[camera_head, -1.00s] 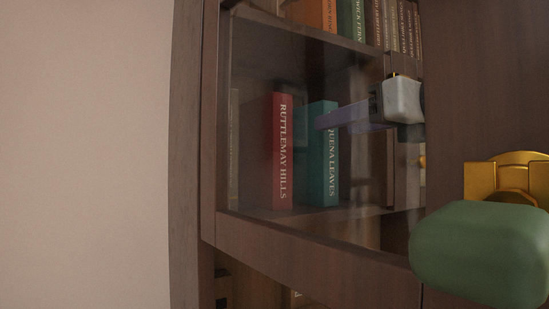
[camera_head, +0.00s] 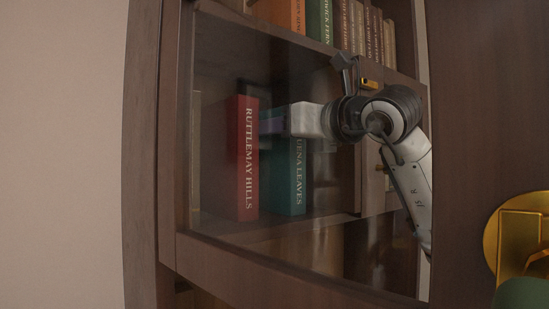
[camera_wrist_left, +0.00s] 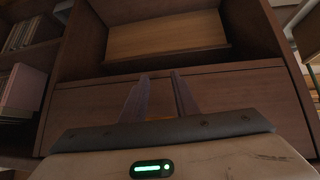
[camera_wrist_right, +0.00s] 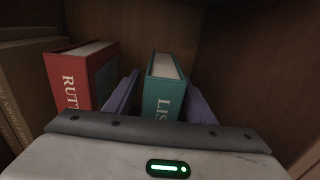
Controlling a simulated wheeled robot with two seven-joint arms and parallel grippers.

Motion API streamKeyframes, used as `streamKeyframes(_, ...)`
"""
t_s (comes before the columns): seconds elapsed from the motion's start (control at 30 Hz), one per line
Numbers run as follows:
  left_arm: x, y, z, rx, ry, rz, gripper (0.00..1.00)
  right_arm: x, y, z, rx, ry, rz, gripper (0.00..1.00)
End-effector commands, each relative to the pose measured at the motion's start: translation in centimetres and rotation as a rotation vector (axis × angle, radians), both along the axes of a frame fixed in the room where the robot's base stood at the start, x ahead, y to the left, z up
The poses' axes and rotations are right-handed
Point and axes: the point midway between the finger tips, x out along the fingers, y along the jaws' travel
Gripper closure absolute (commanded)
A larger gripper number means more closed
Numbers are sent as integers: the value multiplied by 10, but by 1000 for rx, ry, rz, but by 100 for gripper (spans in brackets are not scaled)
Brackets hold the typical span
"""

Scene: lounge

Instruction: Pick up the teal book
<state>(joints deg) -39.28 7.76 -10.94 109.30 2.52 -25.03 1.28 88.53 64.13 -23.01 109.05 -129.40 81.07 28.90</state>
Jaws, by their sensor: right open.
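The teal book (camera_head: 288,170), its spine lettered "…UENA LEAVES", stands upright on a shelf to the right of a red book (camera_head: 243,158). My right gripper (camera_head: 272,122) covers the upper part of its spine in the head view. In the right wrist view the teal book (camera_wrist_right: 163,88) stands between the two spread fingers of my right gripper (camera_wrist_right: 160,100); I cannot tell whether they touch it. My left gripper (camera_wrist_left: 160,98) shows only in the left wrist view, its fingers apart and empty, facing a wooden cabinet.
The red book (camera_wrist_right: 82,75) stands close beside my right gripper's left finger. A brown book (camera_wrist_right: 22,90) is further left. A glass pane in a wooden frame (camera_head: 270,268) fronts the shelf. Several books (camera_head: 345,25) stand on the shelf above. A brass fitting (camera_head: 515,235) is at right.

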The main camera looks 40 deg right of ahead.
Motion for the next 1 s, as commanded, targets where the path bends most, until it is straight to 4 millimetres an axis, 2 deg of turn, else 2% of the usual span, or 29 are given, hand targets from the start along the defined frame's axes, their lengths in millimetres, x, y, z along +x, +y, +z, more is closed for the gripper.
streamKeyframes(0.27, 5, 0, 4, -2, -12, 0, 73, 4, -1, 0, 0, -1, 0, 50)
streamKeyframes(0.57, 3, 0, 3, -1, -7, 1, 73, 3, -1, 0, 0, -1, 0, 100)
streamKeyframes(1.0, -1, 0, 1, -1, 0, 1, 73, 2, -1, 3, 0, -6, 0, 100)
